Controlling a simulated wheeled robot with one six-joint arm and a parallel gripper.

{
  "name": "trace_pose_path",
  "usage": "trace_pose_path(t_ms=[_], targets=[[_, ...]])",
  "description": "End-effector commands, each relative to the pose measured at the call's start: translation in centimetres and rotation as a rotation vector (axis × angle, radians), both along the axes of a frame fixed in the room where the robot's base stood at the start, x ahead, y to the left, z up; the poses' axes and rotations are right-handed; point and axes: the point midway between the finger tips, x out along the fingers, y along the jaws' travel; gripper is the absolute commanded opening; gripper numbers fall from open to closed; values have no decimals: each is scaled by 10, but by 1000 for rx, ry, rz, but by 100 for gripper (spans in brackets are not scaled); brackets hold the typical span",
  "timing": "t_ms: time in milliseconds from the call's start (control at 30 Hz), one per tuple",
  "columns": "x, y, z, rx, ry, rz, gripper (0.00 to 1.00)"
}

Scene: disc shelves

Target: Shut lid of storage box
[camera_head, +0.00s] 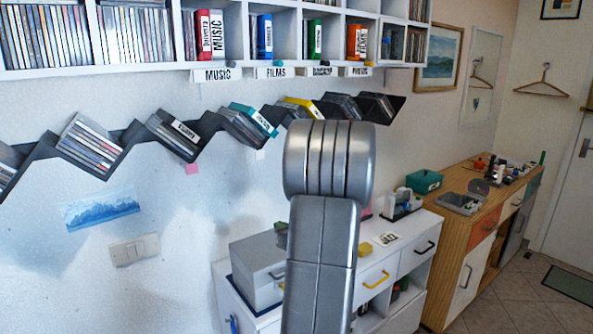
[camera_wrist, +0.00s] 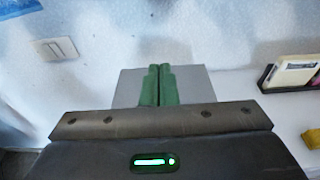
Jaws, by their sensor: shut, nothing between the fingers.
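The grey storage box (camera_head: 257,262) stands on the left end of the white cabinet, against the wall. Its lid (camera_head: 254,247) looks flat on top, but my arm hides the right part, so I cannot tell whether it is fully shut. In the wrist view a plain grey panel of the box (camera_wrist: 128,87) lies beyond my fingers. My gripper (camera_wrist: 160,68) has green fingers pressed together, with nothing between them. They overlap the grey panel in the picture; I cannot tell whether they touch it. In the head view my arm hides most of the gripper.
The white cabinet (camera_head: 412,228) has drawers with yellow and dark handles. A small yellow item (camera_head: 365,248) and a dark tray (camera_wrist: 292,86) stand on it. A wooden cabinet (camera_head: 470,225) is to the right. A zigzag disc shelf (camera_head: 128,141) hangs on the wall above.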

Motion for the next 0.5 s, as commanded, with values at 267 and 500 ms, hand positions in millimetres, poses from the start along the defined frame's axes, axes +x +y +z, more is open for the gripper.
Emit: trace_pose_path(t_ms=[267, 500], targets=[[-23, -30, -48, 0, 0, -2, 0], [-35, -39, -75, 7, -10, -1, 0]])
